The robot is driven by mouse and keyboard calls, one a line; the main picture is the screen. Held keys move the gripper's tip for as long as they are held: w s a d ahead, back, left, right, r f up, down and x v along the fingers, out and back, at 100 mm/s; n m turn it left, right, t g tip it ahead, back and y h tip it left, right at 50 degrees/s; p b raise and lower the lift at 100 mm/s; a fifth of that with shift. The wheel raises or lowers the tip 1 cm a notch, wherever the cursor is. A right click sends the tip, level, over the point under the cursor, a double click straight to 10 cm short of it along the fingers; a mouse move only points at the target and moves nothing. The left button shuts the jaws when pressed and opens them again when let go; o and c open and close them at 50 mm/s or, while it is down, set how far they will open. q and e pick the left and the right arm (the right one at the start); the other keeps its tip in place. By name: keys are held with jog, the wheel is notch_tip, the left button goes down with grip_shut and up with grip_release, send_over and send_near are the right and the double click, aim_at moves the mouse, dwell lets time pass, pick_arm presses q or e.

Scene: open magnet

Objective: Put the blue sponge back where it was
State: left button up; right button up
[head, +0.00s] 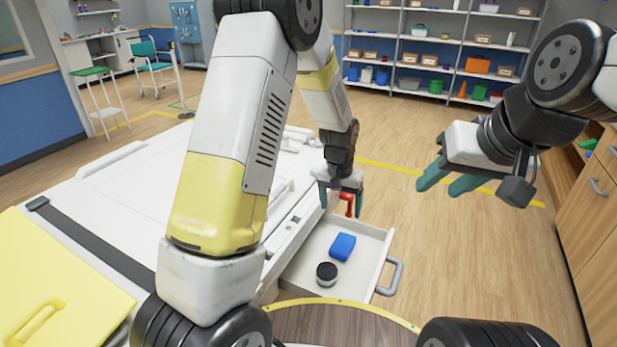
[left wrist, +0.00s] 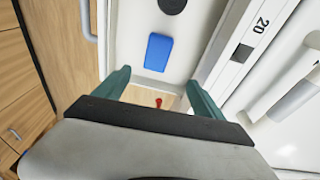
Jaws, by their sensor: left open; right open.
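The blue sponge (head: 342,247) lies in the open white drawer (head: 374,243), next to a dark round object (head: 327,273). The sponge also shows in the left wrist view (left wrist: 158,52), lying flat on the drawer floor. My left gripper (head: 340,202) is open and points down near the far end of the drawer, beyond the sponge and apart from it. In the left wrist view my left gripper's fingers (left wrist: 157,78) are spread with nothing held, and the sponge lies ahead of them. My right gripper (head: 443,186) is open and empty, off to the right over the floor.
A small red object (head: 349,203) shows by my left gripper; its support is unclear. The drawer's grey handle (head: 390,276) sticks out to the right. A white unit (head: 130,205) with a yellow panel (head: 55,285) fills the left. Wooden cabinets (head: 595,205) stand at right.

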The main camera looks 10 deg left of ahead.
pick_arm(q)
jog(key=s+a+r+t, duration=0.1)
jog(key=s+a+r, duration=0.25)
jog(key=r, duration=0.75)
jog(key=s+a+r+n+t, duration=0.1)
jog(key=s+a+r, duration=0.2)
jog(key=s+r, duration=0.2)
jog(key=s+a+r+t+h, duration=0.1)
jog(key=s+a+r, duration=0.2)
jog(key=s, duration=0.6)
jog(key=s+a+r+n+t, duration=0.1)
jog(key=s+a+r, duration=0.2)
jog(key=s+r, duration=0.3)
jog(key=shift+s+r+n+t, duration=0.3)
jog(key=shift+s+r, duration=0.1)
jog(key=shift+r, duration=0.15)
